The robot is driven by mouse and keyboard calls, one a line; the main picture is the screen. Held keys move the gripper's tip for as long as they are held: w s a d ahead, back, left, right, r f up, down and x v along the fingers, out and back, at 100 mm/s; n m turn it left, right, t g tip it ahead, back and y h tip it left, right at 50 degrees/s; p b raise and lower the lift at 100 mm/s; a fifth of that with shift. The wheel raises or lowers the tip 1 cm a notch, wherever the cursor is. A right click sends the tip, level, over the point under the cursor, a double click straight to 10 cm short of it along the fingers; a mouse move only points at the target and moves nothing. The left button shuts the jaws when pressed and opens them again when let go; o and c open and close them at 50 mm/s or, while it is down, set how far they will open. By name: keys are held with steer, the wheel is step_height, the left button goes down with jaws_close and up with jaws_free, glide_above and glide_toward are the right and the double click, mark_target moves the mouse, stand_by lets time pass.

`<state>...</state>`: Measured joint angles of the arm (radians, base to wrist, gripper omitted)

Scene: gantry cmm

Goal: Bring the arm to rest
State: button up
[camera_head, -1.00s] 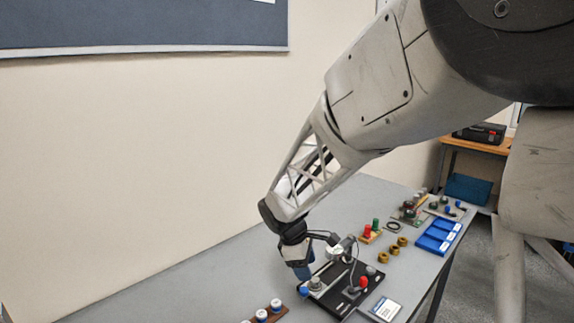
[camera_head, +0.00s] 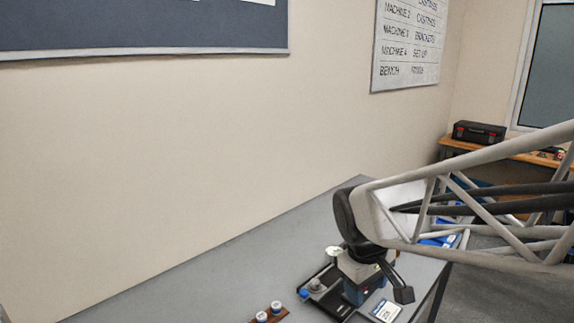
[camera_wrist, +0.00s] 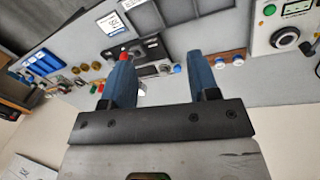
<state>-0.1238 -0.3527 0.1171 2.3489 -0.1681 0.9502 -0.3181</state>
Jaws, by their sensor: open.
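My gripper (camera_head: 362,287) hangs above the grey bench (camera_head: 230,268), over the right part of a black fixture plate in the head view. In the wrist view its two blue fingers (camera_wrist: 160,72) stand apart with nothing between them. The black fixture plate (camera_wrist: 151,50) with a red knob lies beyond the fingers there. My forearm reaches in from the right of the head view and hides much of the bench's far end.
A brown rail (camera_head: 270,315) with white caps and a label card (camera_head: 386,311) lie near the fixture. Blue trays (camera_wrist: 42,62) and a dial instrument (camera_wrist: 288,28) show in the wrist view. A toolbox (camera_head: 479,132) stands on a back table. The bench's left is clear.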

steer(key=s+d+m, duration=0.1)
steer(key=s+m, duration=0.2)
steer(key=s, duration=0.3)
steer(key=s+d+r+m+t+y, duration=0.1)
steer(key=s+d+m, duration=0.1)
steer(key=s, duration=0.5)
steer(key=shift+d+r+m, duration=0.15)
steer(key=shift+m, duration=0.55)
